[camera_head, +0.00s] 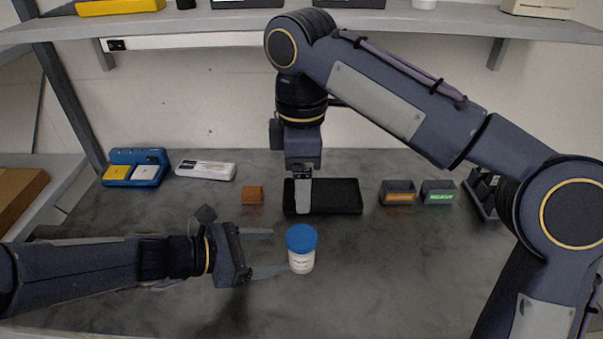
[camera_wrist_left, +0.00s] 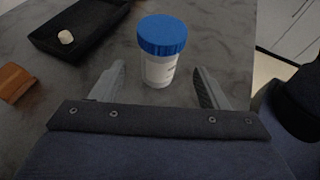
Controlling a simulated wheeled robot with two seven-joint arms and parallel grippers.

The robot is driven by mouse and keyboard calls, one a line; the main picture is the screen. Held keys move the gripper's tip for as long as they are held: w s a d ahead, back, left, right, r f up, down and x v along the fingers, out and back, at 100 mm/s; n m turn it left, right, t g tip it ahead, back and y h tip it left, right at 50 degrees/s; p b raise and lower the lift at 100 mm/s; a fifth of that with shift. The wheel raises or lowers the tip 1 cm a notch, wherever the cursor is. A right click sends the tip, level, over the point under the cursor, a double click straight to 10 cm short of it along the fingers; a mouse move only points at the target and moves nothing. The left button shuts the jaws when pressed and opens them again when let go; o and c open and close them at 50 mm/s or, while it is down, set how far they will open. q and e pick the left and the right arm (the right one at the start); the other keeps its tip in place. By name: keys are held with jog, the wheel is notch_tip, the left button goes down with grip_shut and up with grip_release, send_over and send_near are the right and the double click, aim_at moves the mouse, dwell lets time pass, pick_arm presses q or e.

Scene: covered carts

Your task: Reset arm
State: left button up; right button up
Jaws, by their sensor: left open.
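My left gripper (camera_head: 262,252) reaches in low from the left and is open and empty. Its two fingers point at a white jar with a blue lid (camera_head: 302,250). The jar stands upright on the table, just ahead of the fingertips. In the left wrist view the jar (camera_wrist_left: 160,70) shows centred between the two fingers (camera_wrist_left: 160,88), with clear gaps on both sides. My right gripper (camera_head: 303,195) points down at the black tray (camera_head: 340,197); whether its fingers are apart cannot be told.
Two small labelled bins (camera_head: 398,192) (camera_head: 438,192) stand right. A blue holder (camera_head: 150,172) and a white device (camera_head: 206,169) are back left. The front table is clear.

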dwell(0.3)
jog(key=s+d+f+m+t+y+p, duration=0.1)
jog(key=s+d+m, duration=0.25)
jog(key=d, duration=0.35)
jog(key=s+d+f+m+t, duration=0.1)
jog(key=s+d+f+m, duration=0.15)
jog(key=d+m, duration=0.35)
pick_arm(q)
jog(key=s+a+r+m+y+p, duration=0.1)
jog(key=s+a+r+m+y, duration=0.1)
jog(key=s+a+m+y, duration=0.6)
jog(key=s+a+m, duration=0.6)
jog(key=s+m, duration=0.1)
jog(key=m, duration=0.5)
jog(key=shift+r+m+y+p, duration=0.35)
jog(key=shift+m+y, duration=0.05)
pick_arm(e)
jog(key=s+d+f+m+t+y, duration=0.2)
jog(key=s+d+f+m+t, duration=0.1)
jog(key=s+d+f+m, duration=0.4)
jog(key=s+f+m, duration=0.3)
jog(key=s, duration=0.1)
jog(key=shift+s+d+t+y, duration=0.3)
jog(key=shift+s+y, duration=0.05)
jog(key=shift+y, duration=0.05)
jog(key=shift+m, duration=0.25)
